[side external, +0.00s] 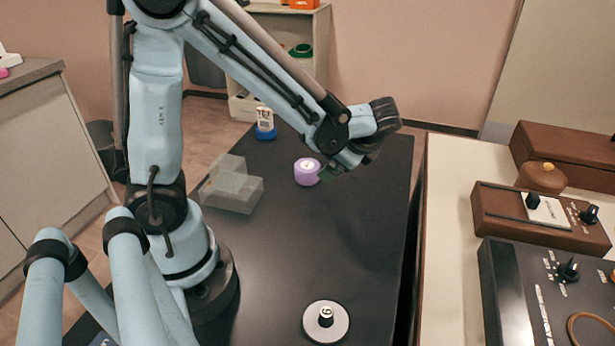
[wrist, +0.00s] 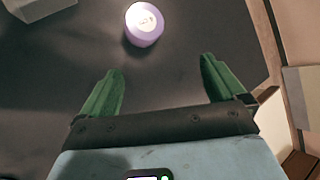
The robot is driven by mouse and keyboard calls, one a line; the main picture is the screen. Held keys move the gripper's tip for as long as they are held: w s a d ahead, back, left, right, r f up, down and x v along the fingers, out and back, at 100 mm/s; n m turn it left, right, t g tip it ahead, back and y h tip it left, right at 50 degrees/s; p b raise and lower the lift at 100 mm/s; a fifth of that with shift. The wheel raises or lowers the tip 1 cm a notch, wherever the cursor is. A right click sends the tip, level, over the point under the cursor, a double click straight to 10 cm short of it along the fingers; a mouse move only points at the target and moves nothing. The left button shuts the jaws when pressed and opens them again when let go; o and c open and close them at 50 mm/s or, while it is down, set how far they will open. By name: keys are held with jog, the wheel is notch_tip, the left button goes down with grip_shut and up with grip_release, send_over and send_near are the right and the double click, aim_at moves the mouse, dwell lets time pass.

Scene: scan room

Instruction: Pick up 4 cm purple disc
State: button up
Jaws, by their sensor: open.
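The purple disc (side external: 307,171) has a white top and sits upright on the dark table (side external: 285,255), towards its back part. In the wrist view the disc (wrist: 144,24) is at the top, beyond my fingertips and roughly between their lines. My gripper (wrist: 160,78) is open with its green fingers apart and nothing between them. In the side view my gripper (side external: 330,172) is just right of the disc and partly hidden by my wrist. I cannot tell its exact height above the table.
A translucent grey box (side external: 232,188) stands left of the disc. A blue and white container (side external: 265,124) is behind it. A white round base with a black knob (side external: 326,321) lies at the front. Brown and black control boxes (side external: 535,217) are on the right counter. The middle table is clear.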

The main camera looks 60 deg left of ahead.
aim_at(311, 168)
jog(key=f+m+g+y, duration=0.1)
jog(key=a+f+m+g+y, duration=0.1)
jog(key=f+m+y, duration=0.1)
jog(key=shift+w+a+f+g, duration=0.15)
jog(key=shift+f+g, duration=0.1)
jog(key=shift+g, duration=0.05)
jog(key=shift+s+f+m+g+y, duration=0.5)
jog(key=shift+f+g+y, duration=0.1)
jog(key=shift+f+y, duration=0.3)
jog(key=x, duration=0.7)
jog(key=shift+s+a, duration=0.1)
jog(key=shift+a, duration=0.1)
jog(key=shift+c, duration=0.3)
jog(key=c, duration=1.1)
jog(key=shift+c, duration=0.3)
jog(key=shift+r, duration=0.2)
